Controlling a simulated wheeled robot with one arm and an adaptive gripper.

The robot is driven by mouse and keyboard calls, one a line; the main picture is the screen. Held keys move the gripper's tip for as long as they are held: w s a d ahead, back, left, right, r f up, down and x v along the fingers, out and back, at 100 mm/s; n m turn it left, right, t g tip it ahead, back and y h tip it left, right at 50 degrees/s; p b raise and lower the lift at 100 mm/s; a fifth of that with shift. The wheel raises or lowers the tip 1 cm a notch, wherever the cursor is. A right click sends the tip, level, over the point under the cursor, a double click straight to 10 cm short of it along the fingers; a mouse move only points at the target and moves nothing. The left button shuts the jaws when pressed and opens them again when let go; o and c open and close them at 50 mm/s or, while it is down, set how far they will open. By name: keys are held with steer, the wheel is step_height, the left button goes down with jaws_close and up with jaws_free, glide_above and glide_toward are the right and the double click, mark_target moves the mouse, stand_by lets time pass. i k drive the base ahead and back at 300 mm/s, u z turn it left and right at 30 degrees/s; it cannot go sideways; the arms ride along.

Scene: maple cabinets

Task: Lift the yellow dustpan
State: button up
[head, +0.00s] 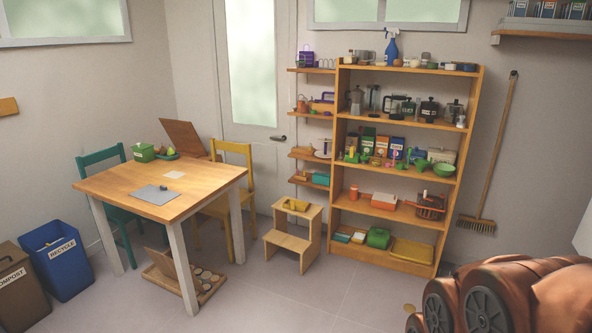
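A small yellow object (296,204), which looks like the dustpan, lies on the top step of the wooden step stool (291,237) in the middle of the room. It is small in the picture and its exact shape is hard to tell. Nothing touches it from above. Orange-brown links of my own arm fill the bottom right corner. My gripper does not show in this view.
A tall wooden shelf (340,150) full of kitchen goods stands right of the stool. A wooden table (210,183) with chairs stands to the left. A blue recycling bin (57,262) is at far left. A broom (495,150) leans on the wall. The floor before the stool is clear.

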mark_target(297, 201)
steer(key=z, duration=0.35)
steer(key=i, duration=1.85)
steer(key=u, duration=0.4)
steer(key=i, duration=1.75)
steer(key=u, duration=1.2)
steer(key=i, duration=0.55)
steer(key=u, duration=0.25)
